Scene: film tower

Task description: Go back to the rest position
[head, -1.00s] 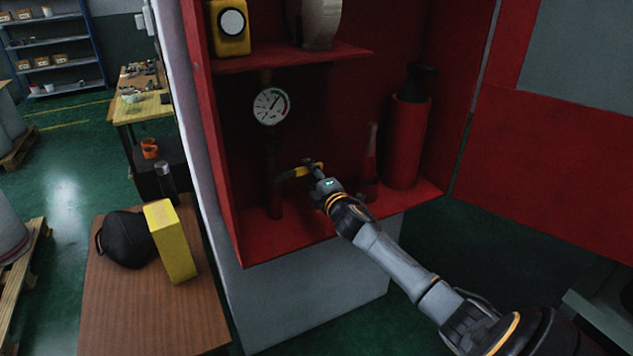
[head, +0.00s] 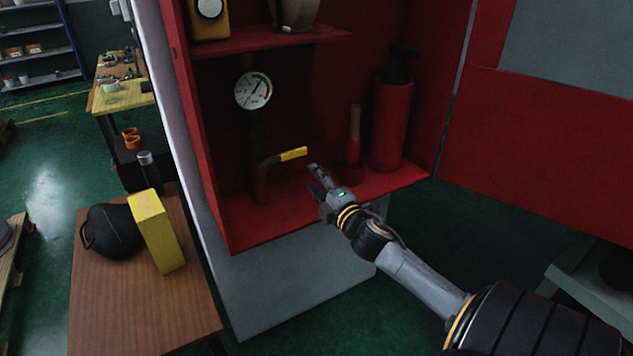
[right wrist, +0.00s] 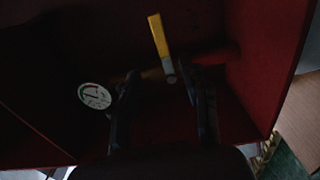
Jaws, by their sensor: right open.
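My right gripper (head: 318,180) is open and empty at the front of the red cabinet (head: 290,205), just right of the valve with a yellow handle (head: 293,154). A gap shows between the gripper and the handle in the head view. In the right wrist view the two dark fingers (right wrist: 160,105) stand apart, and the yellow handle (right wrist: 158,36) shows beyond them. The handle points right and slightly up in the head view. My left gripper is not in view.
A round gauge (head: 253,90) sits above the valve. A red extinguisher (head: 391,122) and a slim red bottle (head: 354,135) stand at the cabinet's right. The open red door (head: 540,165) is on the right. A wooden table (head: 125,310) holds a yellow box (head: 157,232) and a black helmet-like object (head: 108,232).

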